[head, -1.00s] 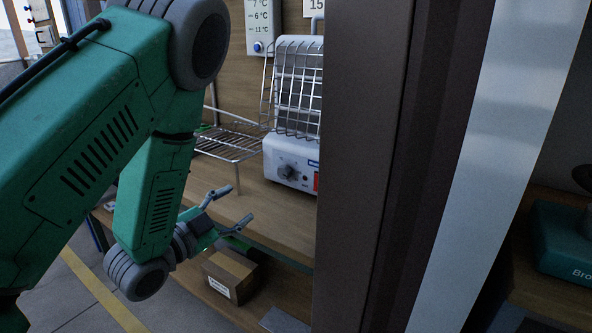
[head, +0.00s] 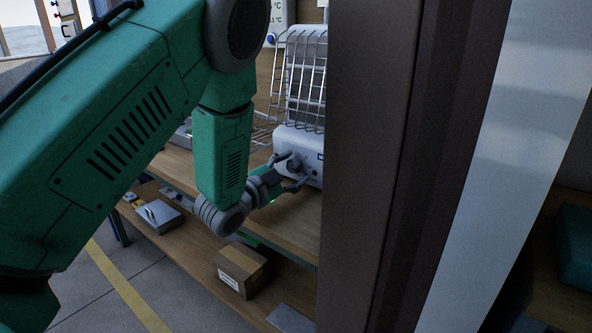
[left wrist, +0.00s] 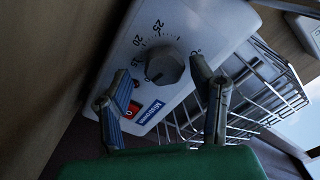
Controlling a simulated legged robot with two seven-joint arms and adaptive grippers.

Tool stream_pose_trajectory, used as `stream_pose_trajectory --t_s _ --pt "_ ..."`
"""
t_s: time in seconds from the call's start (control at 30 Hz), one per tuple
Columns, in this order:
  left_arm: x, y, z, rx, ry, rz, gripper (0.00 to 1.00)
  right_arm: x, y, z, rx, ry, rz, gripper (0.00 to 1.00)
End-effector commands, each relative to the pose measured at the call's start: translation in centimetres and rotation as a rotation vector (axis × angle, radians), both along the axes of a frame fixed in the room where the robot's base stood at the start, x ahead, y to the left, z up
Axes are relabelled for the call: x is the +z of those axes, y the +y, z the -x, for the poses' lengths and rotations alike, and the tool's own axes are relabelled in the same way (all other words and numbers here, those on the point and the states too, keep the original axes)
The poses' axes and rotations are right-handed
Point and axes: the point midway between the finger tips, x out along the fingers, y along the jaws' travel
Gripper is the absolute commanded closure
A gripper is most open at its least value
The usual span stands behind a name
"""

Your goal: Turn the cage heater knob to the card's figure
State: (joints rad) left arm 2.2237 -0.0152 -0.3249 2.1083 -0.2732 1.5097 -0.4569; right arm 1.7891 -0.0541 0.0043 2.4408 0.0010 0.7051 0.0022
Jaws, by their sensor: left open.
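The cage heater (head: 305,150) stands on the wooden bench, partly hidden by the dark post. Its grey knob (left wrist: 165,65) is on the white front panel, with dial figures 15, 20 and 25 around it; I cannot tell its exact setting. My left gripper (head: 291,172) is open at the heater's front. In the left wrist view its fingers (left wrist: 159,68) reach toward the knob, one on each side in the picture; contact cannot be told. A red switch (left wrist: 131,109) sits beside the knob. A white card (head: 277,22) on the back wall is cut off at the top. My right gripper is out of view.
A dark post (head: 365,170) stands right of the heater. A wire rack (head: 263,133) is left of it, partly behind my arm. A cardboard box (head: 241,270) and a grey metal box (head: 158,216) sit on the lower shelf.

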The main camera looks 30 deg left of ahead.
Motion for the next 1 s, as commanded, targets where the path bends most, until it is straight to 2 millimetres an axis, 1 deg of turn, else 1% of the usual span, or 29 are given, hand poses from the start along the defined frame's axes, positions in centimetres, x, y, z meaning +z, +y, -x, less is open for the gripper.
stream_pose_trajectory --t_s 0.13,0.43,0.47,0.5,0.57,0.6,0.83,1.0 --pt "-0.11 0.16 -0.98 0.002 0.000 0.002 0.49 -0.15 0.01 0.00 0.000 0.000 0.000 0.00" --pt "-0.06 -0.02 -1.13 0.003 0.002 0.001 0.49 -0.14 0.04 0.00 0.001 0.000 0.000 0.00" --pt "-0.06 -0.07 -1.14 0.002 0.002 0.001 0.60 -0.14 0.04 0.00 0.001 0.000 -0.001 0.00" --pt "-0.04 -0.12 -1.14 0.002 0.002 0.000 0.74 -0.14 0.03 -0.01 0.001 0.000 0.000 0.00" --pt "-0.01 -0.18 -1.14 0.002 0.002 0.000 0.95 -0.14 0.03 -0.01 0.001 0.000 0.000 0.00" --pt "0.00 -0.19 -1.14 0.001 0.001 0.000 0.99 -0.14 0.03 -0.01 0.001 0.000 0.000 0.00" --pt "0.08 -0.07 -1.13 0.000 -0.004 -0.010 0.99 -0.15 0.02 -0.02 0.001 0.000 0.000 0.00" --pt "0.17 -0.04 -1.12 0.000 -0.010 -0.066 0.99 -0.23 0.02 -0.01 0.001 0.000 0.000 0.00"
